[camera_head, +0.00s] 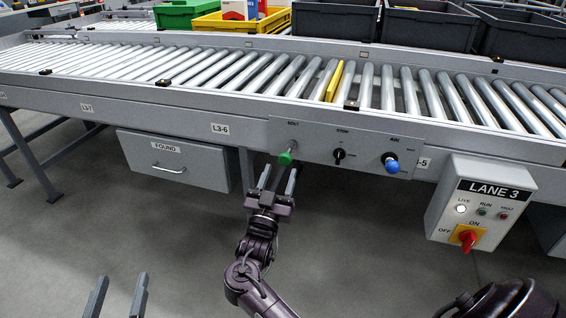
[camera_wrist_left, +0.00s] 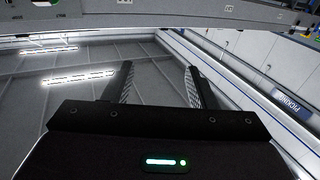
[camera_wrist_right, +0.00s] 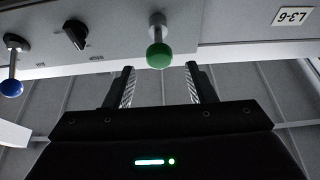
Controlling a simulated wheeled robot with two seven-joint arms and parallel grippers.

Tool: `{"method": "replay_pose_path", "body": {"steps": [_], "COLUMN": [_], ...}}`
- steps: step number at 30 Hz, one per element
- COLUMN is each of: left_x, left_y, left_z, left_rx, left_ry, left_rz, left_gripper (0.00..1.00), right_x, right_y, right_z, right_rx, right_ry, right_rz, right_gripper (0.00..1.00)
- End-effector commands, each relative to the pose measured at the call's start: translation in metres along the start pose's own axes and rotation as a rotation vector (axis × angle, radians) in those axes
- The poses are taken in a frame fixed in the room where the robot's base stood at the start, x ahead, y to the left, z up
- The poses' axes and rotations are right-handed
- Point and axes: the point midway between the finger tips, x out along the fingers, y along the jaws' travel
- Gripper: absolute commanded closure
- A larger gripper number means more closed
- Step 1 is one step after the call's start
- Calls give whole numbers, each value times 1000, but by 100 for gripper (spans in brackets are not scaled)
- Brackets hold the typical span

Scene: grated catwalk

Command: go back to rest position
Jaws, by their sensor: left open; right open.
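My right gripper (camera_head: 278,180) is open and empty just below the green-tipped lever (camera_head: 285,158) on the conveyor's front panel. In the right wrist view the green knob (camera_wrist_right: 159,56) hangs beyond and between the open fingertips (camera_wrist_right: 160,72); I cannot tell whether they touch it, but a gap shows. My left gripper (camera_head: 119,290) is open and empty at the lower left, over the floor; only its fingers show. In the left wrist view its fingers (camera_wrist_left: 158,70) have nothing between them.
The roller conveyor (camera_head: 130,65) spans the view. Its panel carries a black switch (camera_head: 339,155) and a blue knob (camera_head: 391,163). A LANE 3 box (camera_head: 478,205) juts out at right. A FOUND drawer (camera_head: 175,165) hangs at left. The floor (camera_head: 130,230) in front is clear.

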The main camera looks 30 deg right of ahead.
Motion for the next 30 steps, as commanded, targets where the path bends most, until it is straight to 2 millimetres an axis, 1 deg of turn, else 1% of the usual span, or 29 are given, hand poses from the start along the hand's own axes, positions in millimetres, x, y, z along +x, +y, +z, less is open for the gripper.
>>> {"method": "replay_pose_path", "body": {"steps": [1, 3, 7, 23, 26, 29, 30], "left_x": [-1, -2, -3, -3, -3, -3, -3], "left_y": [0, 1, 1, 1, 1, 1, 1], "left_z": [5, 11, 17, 18, 18, 18, 18], "left_rx": [-1, -2, -3, -4, -4, -4, -4], "left_ry": [-26, -53, -82, -84, -84, -84, -84], "left_rz": [0, 1, 1, 1, 1, 1, 1], "left_gripper": [48, 48, 48, 48, 48, 48, 48], "right_x": [-8, -17, -25, -27, -30, -41, -51], "right_y": [0, 0, 0, 0, -3, -13, -21], "right_z": [0, 0, 0, 0, 2, 1, -2], "right_rx": [0, 0, -1, 1, 31, 106, 144], "right_ry": [-2, -3, 0, -1, -21, -76, -109], "right_rz": [-1, 0, 1, -2, -48, -184, -268], "right_gripper": [50, 50, 50, 50, 50, 50, 50]}}
